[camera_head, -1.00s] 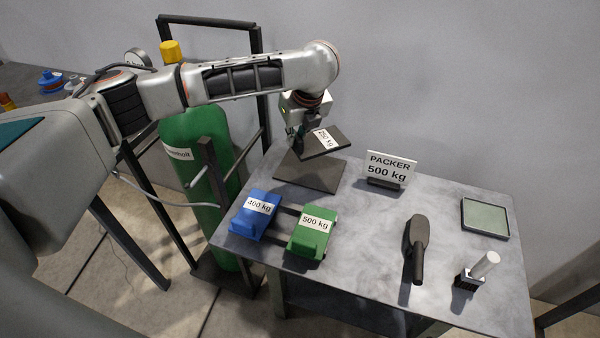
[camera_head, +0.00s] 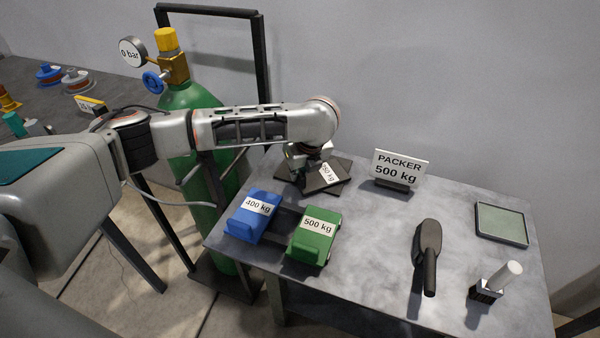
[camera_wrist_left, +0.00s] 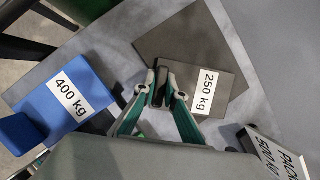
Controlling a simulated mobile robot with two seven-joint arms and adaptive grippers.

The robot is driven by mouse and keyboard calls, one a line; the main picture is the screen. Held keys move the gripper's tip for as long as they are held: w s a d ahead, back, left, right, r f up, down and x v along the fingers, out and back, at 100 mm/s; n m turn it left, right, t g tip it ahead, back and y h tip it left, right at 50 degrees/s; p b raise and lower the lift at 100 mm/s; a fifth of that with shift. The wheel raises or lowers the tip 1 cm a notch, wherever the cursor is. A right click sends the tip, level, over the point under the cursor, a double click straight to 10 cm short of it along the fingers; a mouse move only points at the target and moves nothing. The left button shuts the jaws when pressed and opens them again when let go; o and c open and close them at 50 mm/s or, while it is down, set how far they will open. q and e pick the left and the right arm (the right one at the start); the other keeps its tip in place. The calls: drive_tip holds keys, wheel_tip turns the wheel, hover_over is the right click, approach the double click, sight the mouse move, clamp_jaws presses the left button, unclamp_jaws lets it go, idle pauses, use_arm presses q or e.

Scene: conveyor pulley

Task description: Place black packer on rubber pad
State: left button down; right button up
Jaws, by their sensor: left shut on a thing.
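The black packer, a dark plate labelled 250 kg, shows in the head view (camera_head: 333,181) and the left wrist view (camera_wrist_left: 228,88). My left gripper (camera_wrist_left: 161,92) is shut on the dark handle at one end of it. The rubber pad (camera_wrist_left: 180,42), a flat dark square, lies on the table at the back left. The packer is over part of the pad in both views, turned relative to it. I cannot tell whether they touch. The gripper partly hides the pad in the head view. My right gripper is not in view.
A blue 400 kg packer (camera_head: 248,226) and a green 500 kg packer (camera_head: 312,247) sit at the table's front left. A PACKER 500 kg sign (camera_head: 399,170) stands right of the pad. A black paddle-like tool (camera_head: 428,248) and a shallow tray (camera_head: 501,224) lie further right. A green cylinder (camera_head: 190,98) stands left.

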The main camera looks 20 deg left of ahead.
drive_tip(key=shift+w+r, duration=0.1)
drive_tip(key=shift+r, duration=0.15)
use_arm(q)
drive_tip(key=c, duration=2.1)
unclamp_jaws()
drive_tip(key=shift+r, duration=0.1)
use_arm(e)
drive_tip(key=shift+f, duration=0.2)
use_arm(q)
drive_tip(key=p+v, duration=0.3)
drive_tip(key=v, duration=0.3)
drive_tip(key=shift+w+r, duration=0.15)
drive_tip(key=shift+r, duration=0.05)
drive_tip(key=p+v, duration=0.2)
drive_tip(key=v, duration=0.3)
drive_tip(key=shift+s+d+r, duration=0.25)
drive_tip(key=shift+s, duration=0.05)
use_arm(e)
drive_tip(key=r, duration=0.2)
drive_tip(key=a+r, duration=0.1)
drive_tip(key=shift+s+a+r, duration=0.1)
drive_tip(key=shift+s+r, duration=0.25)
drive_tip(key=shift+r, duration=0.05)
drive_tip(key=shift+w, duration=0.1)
